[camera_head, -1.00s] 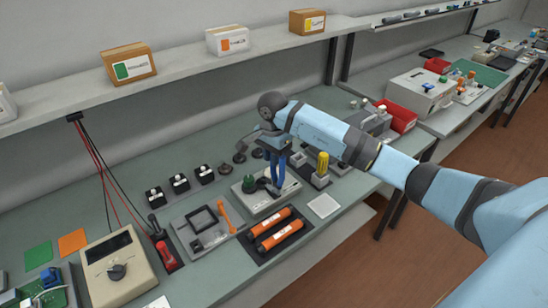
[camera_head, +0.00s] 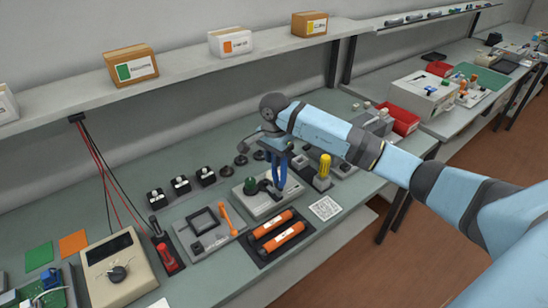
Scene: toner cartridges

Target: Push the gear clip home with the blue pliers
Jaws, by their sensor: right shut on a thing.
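My right gripper (camera_head: 277,148) is shut on the blue pliers (camera_head: 280,174), which point down over a light grey fixture block (camera_head: 264,204). A green gear-like part (camera_head: 251,185) stands on the block, left of the pliers. Dark parts lie at the pliers' lower end. The gear clip is too small to make out, and I cannot tell whether the pliers touch it. My left gripper is not in view.
Two orange cartridges (camera_head: 283,236) lie on a black mat in front. A grey tray (camera_head: 213,245) with an orange tool is left of the block. A yellow-handled tool (camera_head: 324,167) stands in a holder to the right, near a patterned white square (camera_head: 325,208).

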